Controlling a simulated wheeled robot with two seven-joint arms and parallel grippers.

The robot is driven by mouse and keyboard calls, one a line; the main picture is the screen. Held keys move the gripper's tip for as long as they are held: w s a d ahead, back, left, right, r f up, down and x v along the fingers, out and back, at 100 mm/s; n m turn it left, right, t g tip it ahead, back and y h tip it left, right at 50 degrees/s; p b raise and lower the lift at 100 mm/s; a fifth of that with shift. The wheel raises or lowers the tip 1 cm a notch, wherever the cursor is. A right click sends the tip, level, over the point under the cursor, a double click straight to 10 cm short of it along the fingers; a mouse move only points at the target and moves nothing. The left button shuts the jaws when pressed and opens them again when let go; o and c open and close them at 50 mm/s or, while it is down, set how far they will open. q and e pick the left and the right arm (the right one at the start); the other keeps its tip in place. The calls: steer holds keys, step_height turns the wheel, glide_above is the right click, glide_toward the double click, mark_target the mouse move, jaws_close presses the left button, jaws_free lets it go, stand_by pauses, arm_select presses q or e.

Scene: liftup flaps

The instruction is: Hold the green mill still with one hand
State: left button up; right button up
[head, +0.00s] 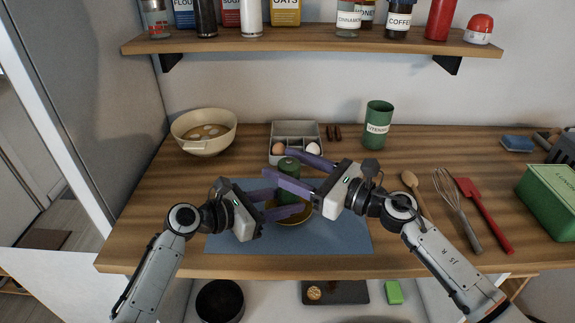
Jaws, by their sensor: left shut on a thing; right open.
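The green mill (288,166) is upright above the blue mat (345,236), at a yellowish bowl (296,221); its lower part is partly hidden by purple fingers. Whether it stands in the bowl or is held over it, I cannot tell. My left gripper (289,200) comes from the lower left, shut on the mill's lower body. My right gripper (277,162) comes from the right, open, with its two fingers apart near the mill's top. Whether those fingers touch the mill is unclear.
A grey divided box with eggs (297,129) stands just behind. A cream bowl (204,132) is at the left, a green utensil can (377,125) behind right. A spoon, whisk (456,210) and red spatula (483,215) lie right. A shelf with jars (310,41) overhangs the back.

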steer(key=c, duration=1.1)
steer(key=shift+o, duration=0.2)
steer(key=shift+w+f+h, duration=0.1)
steer(key=shift+f+h, duration=0.05)
steer(key=shift+h, duration=0.15)
steer(key=shift+m+t, duration=0.3)
steer(key=shift+t, duration=0.2)
